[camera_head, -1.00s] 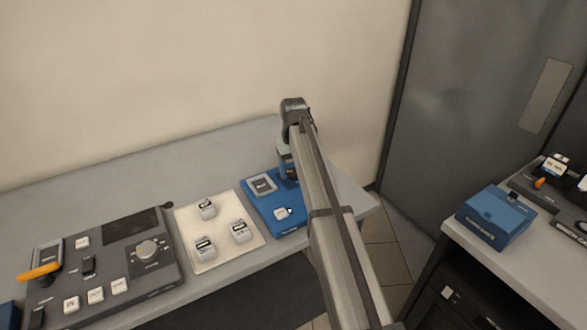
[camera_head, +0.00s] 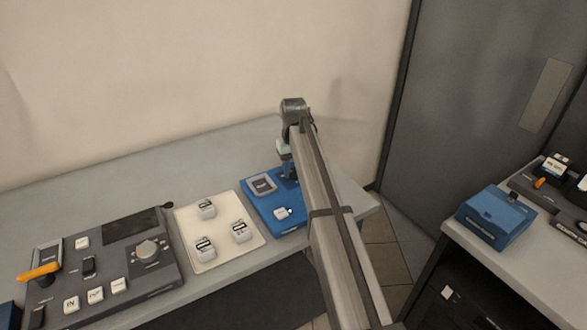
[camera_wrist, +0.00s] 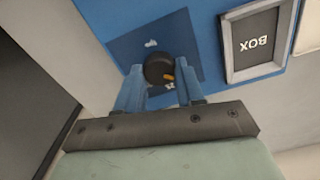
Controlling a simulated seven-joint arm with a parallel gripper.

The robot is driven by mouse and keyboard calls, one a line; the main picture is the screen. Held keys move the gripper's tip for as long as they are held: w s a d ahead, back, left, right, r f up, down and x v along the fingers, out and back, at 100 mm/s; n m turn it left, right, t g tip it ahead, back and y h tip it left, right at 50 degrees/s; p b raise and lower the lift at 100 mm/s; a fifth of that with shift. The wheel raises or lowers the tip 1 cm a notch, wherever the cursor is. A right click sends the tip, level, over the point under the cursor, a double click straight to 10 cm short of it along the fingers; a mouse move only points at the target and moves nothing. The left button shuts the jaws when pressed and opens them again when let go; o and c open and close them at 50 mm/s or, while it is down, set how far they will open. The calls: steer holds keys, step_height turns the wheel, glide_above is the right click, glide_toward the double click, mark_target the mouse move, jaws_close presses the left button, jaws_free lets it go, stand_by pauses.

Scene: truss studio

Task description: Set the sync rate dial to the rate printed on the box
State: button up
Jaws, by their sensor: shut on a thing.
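The blue box (camera_head: 266,224) stands near the right end of the grey table. In the wrist view its blue face (camera_wrist: 206,32) carries a darker blue square panel with a round black dial (camera_wrist: 159,69). The dial has an orange mark at its lower right. My gripper (camera_wrist: 160,82) has its two blue fingers on either side of the dial, shut on it. Marks around the dial are too small to read. In the head view my arm hides the dial.
A cream tray (camera_head: 188,234) with several white blocks lies left of the box. A dark control console (camera_head: 172,279) with a knob and an orange-handled lever is farther left. Another blue device (camera_head: 497,217) sits on a separate table at right.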

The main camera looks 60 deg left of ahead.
mark_target(294, 172)
steer(key=m, duration=0.9)
steer(key=shift+w+m, duration=0.1)
steer(key=shift+m, duration=0.2)
steer(key=m, duration=0.5)
steer(key=shift+d, duration=0.1)
steer(key=m, duration=0.5)
stand_by(0.5)
steer(key=o, duration=1)
steer(key=shift+o, duration=0.2)
steer(key=shift+r, duration=0.15)
step_height(294, 172, up, 14)
steer(key=shift+f, duration=0.2)
